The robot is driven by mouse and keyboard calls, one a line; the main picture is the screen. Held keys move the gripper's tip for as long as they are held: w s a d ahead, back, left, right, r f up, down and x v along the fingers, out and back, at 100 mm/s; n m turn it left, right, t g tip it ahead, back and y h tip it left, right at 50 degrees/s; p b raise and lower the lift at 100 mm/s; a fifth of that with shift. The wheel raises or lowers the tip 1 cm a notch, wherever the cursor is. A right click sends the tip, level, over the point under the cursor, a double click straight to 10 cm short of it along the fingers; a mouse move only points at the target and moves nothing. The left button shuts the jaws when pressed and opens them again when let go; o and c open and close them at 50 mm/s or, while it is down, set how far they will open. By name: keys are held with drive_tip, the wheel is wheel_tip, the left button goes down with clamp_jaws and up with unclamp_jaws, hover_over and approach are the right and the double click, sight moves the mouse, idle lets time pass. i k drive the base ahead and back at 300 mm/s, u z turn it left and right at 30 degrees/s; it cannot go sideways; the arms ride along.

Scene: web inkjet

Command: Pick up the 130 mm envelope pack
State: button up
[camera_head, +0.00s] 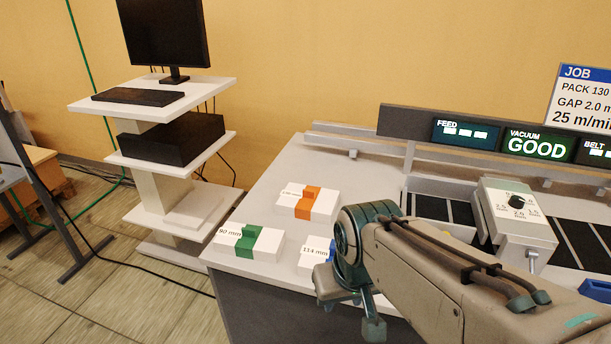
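Three white envelope packs lie on the grey table. The pack with the orange band (306,203) is at the back; its label is small and blurred and looks like 130 mm. The pack with the green band (246,242) is front left and its label seems to read 90 mm. The pack with the blue band (314,254) reads 114 mm and is partly hidden behind my arm. My gripper (350,303) is at the end of my arm, in front of the blue-banded pack and apart from the orange-banded one. Its fingers are not clear enough to tell their opening.
The grey table (283,168) has free room behind the packs. To the right is a feeder machine with a dial box (516,212) and dark belts. A job sign (585,95) reads PACK 130. A computer stand (165,150) is at left.

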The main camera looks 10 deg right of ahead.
sight(308, 202)
drive_tip(key=u, duration=0.05)
drive_tip(key=k, duration=0.5)
drive_tip(key=u, duration=1.7)
drive_tip(key=i, duration=1.4)
drive_tip(key=z, duration=2.7)
drive_tip(key=i, duration=0.5)
drive_tip(key=z, duration=0.05)
